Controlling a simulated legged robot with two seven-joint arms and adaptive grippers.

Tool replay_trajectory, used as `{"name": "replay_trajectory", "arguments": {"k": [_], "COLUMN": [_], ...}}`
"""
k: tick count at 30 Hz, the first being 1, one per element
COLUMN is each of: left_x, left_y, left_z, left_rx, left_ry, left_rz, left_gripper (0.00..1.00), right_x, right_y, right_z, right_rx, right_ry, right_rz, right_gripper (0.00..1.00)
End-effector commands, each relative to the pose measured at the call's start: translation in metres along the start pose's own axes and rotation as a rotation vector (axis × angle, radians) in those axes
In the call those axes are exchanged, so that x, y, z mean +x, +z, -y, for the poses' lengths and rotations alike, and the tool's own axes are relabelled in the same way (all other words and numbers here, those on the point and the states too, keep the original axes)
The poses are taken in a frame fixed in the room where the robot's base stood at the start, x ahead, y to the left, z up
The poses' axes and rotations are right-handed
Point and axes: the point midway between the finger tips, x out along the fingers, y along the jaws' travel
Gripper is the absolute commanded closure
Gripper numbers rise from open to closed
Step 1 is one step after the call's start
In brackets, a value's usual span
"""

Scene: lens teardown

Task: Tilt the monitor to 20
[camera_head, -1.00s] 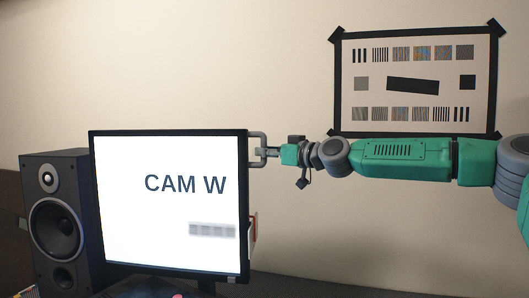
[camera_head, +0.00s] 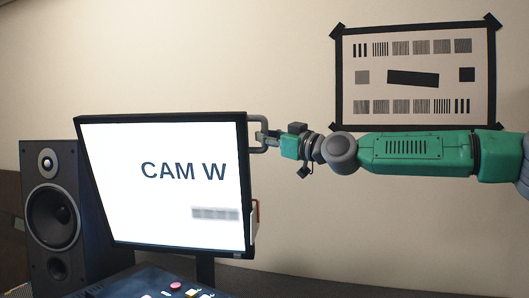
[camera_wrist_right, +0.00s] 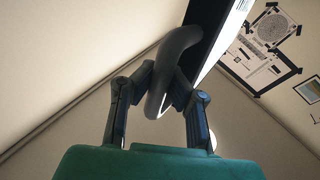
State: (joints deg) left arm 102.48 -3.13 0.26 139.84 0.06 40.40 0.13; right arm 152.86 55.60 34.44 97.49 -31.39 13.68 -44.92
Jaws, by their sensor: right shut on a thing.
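The monitor (camera_head: 165,215) stands left of centre in the head view, its lit screen reading "CAM W". Its top edge leans toward me and its frame looks tilted. A grey handle (camera_head: 257,119) sticks out from its right edge near the top. My right gripper (camera_head: 266,138) is shut on this handle. In the right wrist view, the fingers (camera_wrist_right: 160,92) close from both sides on the curved grey handle (camera_wrist_right: 180,42), with the monitor's dark edge (camera_wrist_right: 207,35) beside it. I cannot read a tilt angle. My left gripper is in neither view.
A black speaker (camera_head: 55,215) stands left of the monitor. A dark panel with coloured buttons (camera_head: 170,287) lies below the screen. A framed test chart (camera_head: 415,112) hangs on the wall behind my right arm. A red-edged item shows at the monitor's lower right.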

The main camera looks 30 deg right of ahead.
Motion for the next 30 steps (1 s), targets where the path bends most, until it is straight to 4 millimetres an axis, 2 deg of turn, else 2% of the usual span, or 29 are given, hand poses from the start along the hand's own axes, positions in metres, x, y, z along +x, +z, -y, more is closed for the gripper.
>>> {"name": "replay_trajectory", "arguments": {"k": [3,13,14,15,16,25,30], "left_x": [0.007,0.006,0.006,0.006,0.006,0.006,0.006], "left_y": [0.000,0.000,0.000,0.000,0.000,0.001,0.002], "left_z": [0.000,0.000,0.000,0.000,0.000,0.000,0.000], "left_rx": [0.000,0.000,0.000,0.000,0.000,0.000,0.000], "left_ry": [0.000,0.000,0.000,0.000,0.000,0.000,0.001], "left_rz": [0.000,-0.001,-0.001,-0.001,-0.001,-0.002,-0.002], "left_gripper": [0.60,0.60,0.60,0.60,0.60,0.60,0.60], "right_x": [-0.003,-0.002,-0.002,-0.002,-0.002,-0.001,-0.014], "right_y": [-0.003,-0.006,-0.006,-0.005,-0.005,0.000,-0.001], "right_z": [0.004,0.005,0.005,0.005,0.005,0.004,0.003], "right_rx": [-0.021,-0.024,-0.024,-0.024,-0.024,-0.020,-0.020], "right_ry": [0.000,-0.001,-0.001,-0.001,-0.001,-0.002,0.000], "right_rz": [-0.019,-0.020,-0.020,-0.019,-0.019,-0.013,-0.015], "right_gripper": [1.00,1.00,0.82,0.68,0.64,0.64,0.64]}}
